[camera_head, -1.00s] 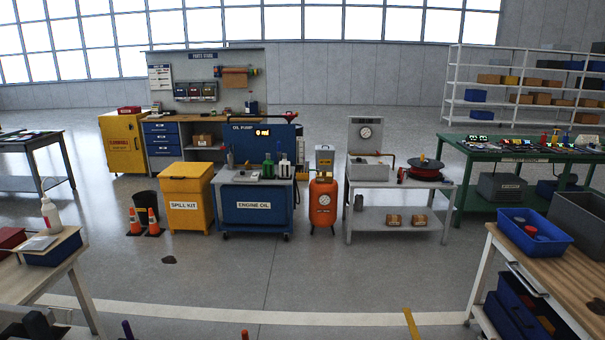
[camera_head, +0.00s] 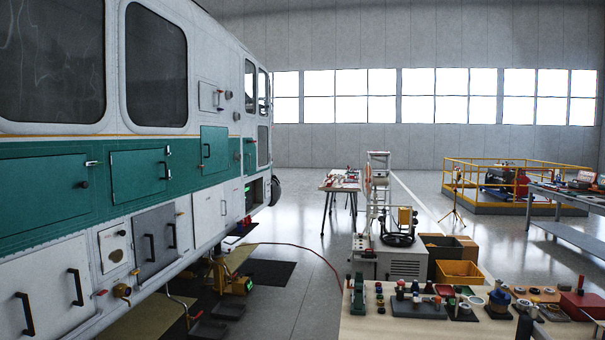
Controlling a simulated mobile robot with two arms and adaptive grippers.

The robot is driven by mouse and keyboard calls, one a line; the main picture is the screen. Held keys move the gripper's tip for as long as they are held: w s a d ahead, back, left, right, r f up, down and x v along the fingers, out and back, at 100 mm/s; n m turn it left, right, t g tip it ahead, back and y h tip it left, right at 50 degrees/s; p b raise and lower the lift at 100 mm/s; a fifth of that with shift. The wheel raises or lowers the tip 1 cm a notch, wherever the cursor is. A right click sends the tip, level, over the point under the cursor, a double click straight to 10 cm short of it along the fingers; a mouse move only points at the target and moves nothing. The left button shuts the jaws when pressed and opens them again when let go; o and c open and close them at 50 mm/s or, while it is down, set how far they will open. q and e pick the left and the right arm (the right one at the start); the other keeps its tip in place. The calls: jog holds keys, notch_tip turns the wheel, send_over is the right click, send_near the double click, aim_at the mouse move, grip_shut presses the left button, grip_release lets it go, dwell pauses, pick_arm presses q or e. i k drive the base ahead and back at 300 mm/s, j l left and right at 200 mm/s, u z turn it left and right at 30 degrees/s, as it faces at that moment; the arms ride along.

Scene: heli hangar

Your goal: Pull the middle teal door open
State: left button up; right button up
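A white helicopter side with a teal band fills the left of the head view. Several teal doors are set in the band. The nearest teal door (camera_head: 45,195) has a dark knob near its right edge. A middle teal door (camera_head: 138,178) has a dark handle (camera_head: 167,171) at its right side and looks shut. A farther teal door (camera_head: 216,142) has a dark upright handle at its left side. I cannot tell for sure which door the task calls the middle one.
Grey and white lower panels (camera_head: 155,240) with black handles sit below the band. A workbench (camera_head: 370,328) with many small parts fills the lower right. Yellow equipment (camera_head: 236,282) and a hose lie on the floor beside the helicopter. Open floor (camera_head: 300,240) lies between helicopter and bench.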

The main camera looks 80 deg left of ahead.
aim_at(135, 175)
jog(key=u, duration=3.7)
jog(key=i+l, duration=0.1)
jog(key=i, duration=0.35)
jog(key=i+l+u, duration=0.15)
jog(key=i, duration=0.8)
jog(key=i+l+u, duration=0.1)
jog(key=i, duration=0.35)
jog(key=i+l+u, duration=0.1)
jog(key=i+l, duration=0.2)
jog(key=i, duration=0.15)
